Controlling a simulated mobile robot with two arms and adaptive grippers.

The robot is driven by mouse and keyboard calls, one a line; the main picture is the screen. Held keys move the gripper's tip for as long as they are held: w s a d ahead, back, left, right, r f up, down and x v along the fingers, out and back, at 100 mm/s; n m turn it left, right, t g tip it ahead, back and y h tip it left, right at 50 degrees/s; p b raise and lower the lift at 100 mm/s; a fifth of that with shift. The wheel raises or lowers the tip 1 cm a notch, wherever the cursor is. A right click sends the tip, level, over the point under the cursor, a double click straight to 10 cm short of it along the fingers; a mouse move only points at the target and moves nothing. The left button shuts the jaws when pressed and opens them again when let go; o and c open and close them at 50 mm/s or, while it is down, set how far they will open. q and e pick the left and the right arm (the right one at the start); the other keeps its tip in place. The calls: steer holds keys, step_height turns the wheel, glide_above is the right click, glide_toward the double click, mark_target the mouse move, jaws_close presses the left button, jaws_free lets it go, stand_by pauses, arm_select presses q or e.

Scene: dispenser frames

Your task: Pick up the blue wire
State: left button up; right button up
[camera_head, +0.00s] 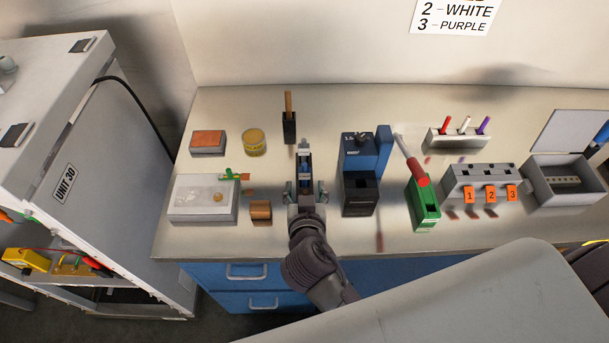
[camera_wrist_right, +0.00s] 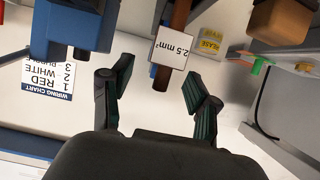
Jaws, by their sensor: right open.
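No loose blue wire stands out clearly in either view. A narrow dark stand (camera_head: 304,158) with a blue strip shows just beyond my right gripper (camera_head: 306,190) in the head view; I cannot tell if the strip is the wire. The right gripper is open and empty, its fingers spread. In the right wrist view the gripper (camera_wrist_right: 158,100) shows a white "2.5 mm²" label (camera_wrist_right: 170,52) on a brown upright part, beyond and between the fingertips. My left gripper is not in view.
A blue-and-black machine (camera_head: 359,180) stands right of the gripper. A copper block (camera_head: 260,210) and white box (camera_head: 190,200) stand left. A green block (camera_head: 423,210) with a red-handled tool, a numbered terminal block (camera_head: 478,180) and a lidded box (camera_head: 565,190) are farther right.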

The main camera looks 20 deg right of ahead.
mark_target(305, 174)
steer(key=x, duration=0.5)
steer(key=shift+w+d+b, duration=0.1)
steer(key=shift+w+b, duration=0.2)
steer(key=shift+w, duration=0.05)
steer(key=shift+s+r, duration=0.1)
steer(key=shift+c, duration=0.5)
jaws_close()
